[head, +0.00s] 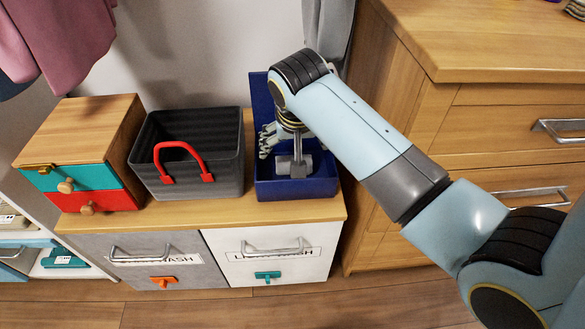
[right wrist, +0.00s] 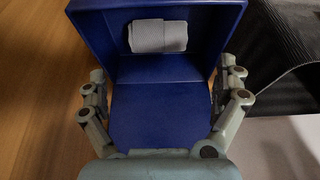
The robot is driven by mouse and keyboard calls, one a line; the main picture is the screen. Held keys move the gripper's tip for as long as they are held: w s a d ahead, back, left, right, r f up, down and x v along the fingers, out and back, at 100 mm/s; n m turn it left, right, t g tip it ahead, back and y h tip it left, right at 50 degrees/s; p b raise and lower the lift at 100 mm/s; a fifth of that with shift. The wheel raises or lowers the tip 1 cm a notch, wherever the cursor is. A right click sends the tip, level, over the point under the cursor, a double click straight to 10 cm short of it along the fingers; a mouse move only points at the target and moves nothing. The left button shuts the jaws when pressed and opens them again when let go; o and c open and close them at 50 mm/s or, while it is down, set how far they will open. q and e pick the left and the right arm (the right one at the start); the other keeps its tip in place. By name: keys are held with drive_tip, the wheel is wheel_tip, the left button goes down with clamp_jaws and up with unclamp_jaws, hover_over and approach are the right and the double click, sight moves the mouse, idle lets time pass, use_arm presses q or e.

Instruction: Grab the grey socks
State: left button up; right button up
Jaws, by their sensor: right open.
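The grey socks (right wrist: 158,37) are a small rolled bundle inside a dark blue box (right wrist: 160,71), against its far end in the right wrist view. In the head view the socks (head: 293,166) lie low in the front part of the blue box (head: 298,188), partly covered by my gripper. My right gripper (head: 288,142) reaches down over the box from the right, with its fingers spread. In the right wrist view the open right gripper (right wrist: 165,88) has a finger on each side, with nothing between them. The socks lie beyond the fingertips. My left gripper is not in view.
A dark grey basket (head: 195,185) with a red handle stands left of the box. A small wooden drawer unit (head: 85,135) is farther left. All stand on a wooden-topped cabinet (head: 215,214). A taller wooden dresser (head: 480,45) is close on the right. Pink cloth (head: 60,40) hangs upper left.

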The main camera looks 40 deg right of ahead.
sight(283, 163)
drive_tip(key=b+x, duration=0.1)
drive_tip(key=x, duration=0.3)
drive_tip(key=shift+d+f, duration=0.1)
drive_tip(key=shift+f, duration=0.1)
drive_tip(key=shift+w+f+b, duration=0.15)
drive_tip(key=shift+f+b, duration=0.2)
drive_tip(key=shift+b, duration=0.05)
drive_tip(key=b+x, duration=0.1)
drive_tip(key=x, duration=0.2)
drive_tip(key=s+b+x, duration=0.1)
drive_tip(key=shift+w+f+b, duration=0.2)
drive_tip(key=shift+f+b, duration=0.1)
drive_tip(key=shift+f, duration=0.25)
drive_tip(key=shift+w+f, duration=0.1)
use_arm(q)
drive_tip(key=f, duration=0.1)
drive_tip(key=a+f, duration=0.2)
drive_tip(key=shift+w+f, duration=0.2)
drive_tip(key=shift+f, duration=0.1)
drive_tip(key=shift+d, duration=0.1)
use_arm(e)
drive_tip(key=c, duration=1)
